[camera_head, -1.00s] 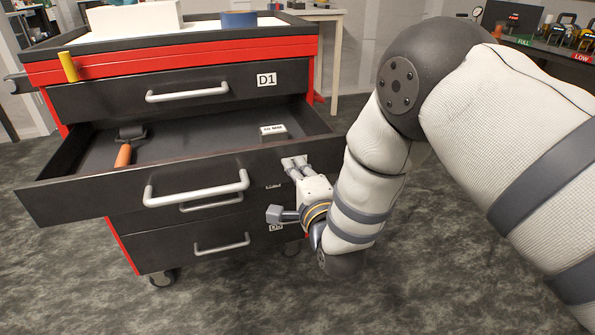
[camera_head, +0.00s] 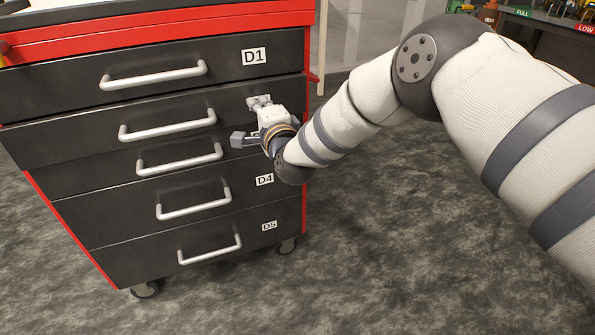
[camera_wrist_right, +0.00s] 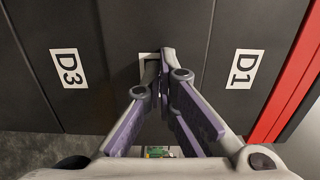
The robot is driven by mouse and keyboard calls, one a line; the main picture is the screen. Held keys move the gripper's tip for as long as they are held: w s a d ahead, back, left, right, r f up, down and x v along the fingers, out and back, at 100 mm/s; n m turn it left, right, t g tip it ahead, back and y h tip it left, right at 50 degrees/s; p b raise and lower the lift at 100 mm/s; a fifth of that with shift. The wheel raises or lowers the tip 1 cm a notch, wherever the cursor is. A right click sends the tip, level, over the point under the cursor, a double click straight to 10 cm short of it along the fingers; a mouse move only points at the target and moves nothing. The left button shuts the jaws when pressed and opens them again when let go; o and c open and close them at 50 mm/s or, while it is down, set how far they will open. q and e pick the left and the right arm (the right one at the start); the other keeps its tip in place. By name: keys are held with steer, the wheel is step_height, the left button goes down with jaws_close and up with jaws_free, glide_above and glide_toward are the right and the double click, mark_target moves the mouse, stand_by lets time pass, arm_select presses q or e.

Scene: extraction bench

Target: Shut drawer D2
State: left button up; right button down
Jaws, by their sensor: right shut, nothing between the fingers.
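Drawer D2 (camera_head: 70,133) is the second drawer down in the red and dark grey cabinet, with a silver bar handle (camera_head: 168,125). Its inside no longer shows in the head view. Its front is close to the line of its neighbours but seems to stand slightly proud; I cannot tell if it is fully flush. My right gripper (camera_head: 260,103) is shut and empty, its fingertips at the right part of the D2 front, over its label. In the right wrist view, the shut fingertips (camera_wrist_right: 160,60) cover most of that label on the D2 front (camera_wrist_right: 120,25). My left gripper is not in view.
Drawer D1 (camera_head: 100,62) is above, and D3 (camera_head: 85,182), D4 (camera_head: 120,212) and D5 (camera_head: 150,262) are below; these look closed. The cabinet stands on casters. Grey floor (camera_head: 390,260) to the right is clear.

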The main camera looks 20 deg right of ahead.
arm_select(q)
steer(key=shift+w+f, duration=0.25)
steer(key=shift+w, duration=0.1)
arm_select(e)
steer(key=shift+w+r, duration=0.15)
steer(key=shift+w, duration=0.8)
steer(key=shift+r, duration=0.15)
